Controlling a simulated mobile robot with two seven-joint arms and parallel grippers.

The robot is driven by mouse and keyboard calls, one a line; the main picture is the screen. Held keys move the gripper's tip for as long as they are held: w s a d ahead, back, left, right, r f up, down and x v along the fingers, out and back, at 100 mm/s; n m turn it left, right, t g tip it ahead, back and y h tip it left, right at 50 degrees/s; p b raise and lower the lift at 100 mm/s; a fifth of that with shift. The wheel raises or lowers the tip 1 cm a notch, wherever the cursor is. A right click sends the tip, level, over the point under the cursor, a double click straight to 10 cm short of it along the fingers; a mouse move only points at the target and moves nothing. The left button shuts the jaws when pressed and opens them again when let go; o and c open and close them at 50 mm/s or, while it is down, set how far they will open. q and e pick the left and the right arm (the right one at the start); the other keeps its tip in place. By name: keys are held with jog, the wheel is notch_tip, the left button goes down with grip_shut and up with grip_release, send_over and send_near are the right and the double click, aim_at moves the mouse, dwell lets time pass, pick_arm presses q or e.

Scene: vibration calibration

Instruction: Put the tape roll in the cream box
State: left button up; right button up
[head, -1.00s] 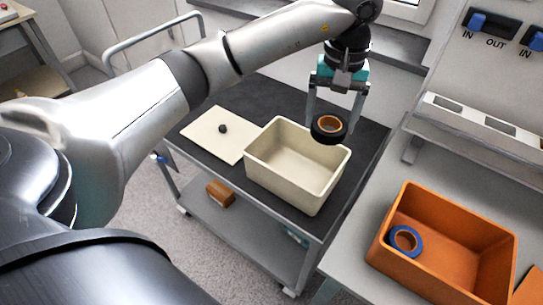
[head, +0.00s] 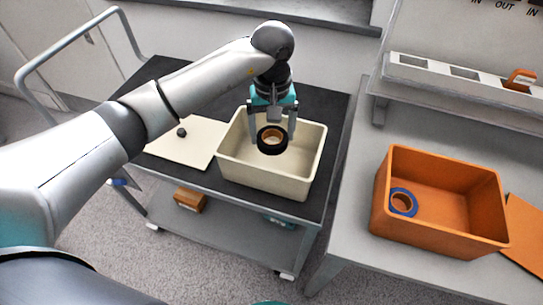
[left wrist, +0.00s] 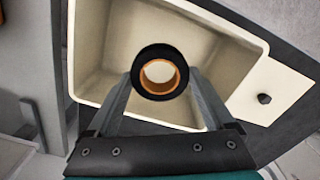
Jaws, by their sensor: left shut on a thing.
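The black tape roll (head: 272,148) has an orange-brown core. My left gripper (head: 272,134) is shut on it and holds it over the opening of the cream box (head: 262,180). In the left wrist view the tape roll (left wrist: 160,72) sits between the two fingertips, with the inside of the cream box (left wrist: 85,60) behind it. How far the roll is above the box floor is hard to tell. The cream box stands open on the dark top of a cart (head: 330,120). My right gripper is not in view.
A cream lid (head: 190,150) with a dark knob lies left of the box. On the grey bench at right stands an orange box (head: 450,225) holding a blue tape roll (head: 403,202). An orange lid (head: 525,232) lies beside it. A brown block (head: 190,200) is on the cart's lower shelf.

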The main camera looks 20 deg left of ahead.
aim_at(272, 136)
pick_arm(q)
notch_tip(272, 136, down, 4)
jog(key=shift+r, duration=0.25)
jog(key=shift+f+b, duration=0.3)
jog(key=shift+f, duration=0.6)
jog(key=shift+f+b, duration=0.4)
jog(key=shift+f, duration=1.2)
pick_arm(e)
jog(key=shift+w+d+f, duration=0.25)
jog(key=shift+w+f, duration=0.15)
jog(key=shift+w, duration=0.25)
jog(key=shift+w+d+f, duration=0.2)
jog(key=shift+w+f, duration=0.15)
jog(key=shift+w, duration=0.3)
pick_arm(q)
jog(key=shift+f, duration=0.2)
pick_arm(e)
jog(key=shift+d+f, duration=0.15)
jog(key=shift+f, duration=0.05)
pick_arm(q)
jog(key=o, duration=1.1)
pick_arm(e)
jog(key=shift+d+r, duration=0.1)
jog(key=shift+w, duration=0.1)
pick_arm(q)
jog(key=shift+r, duration=0.15)
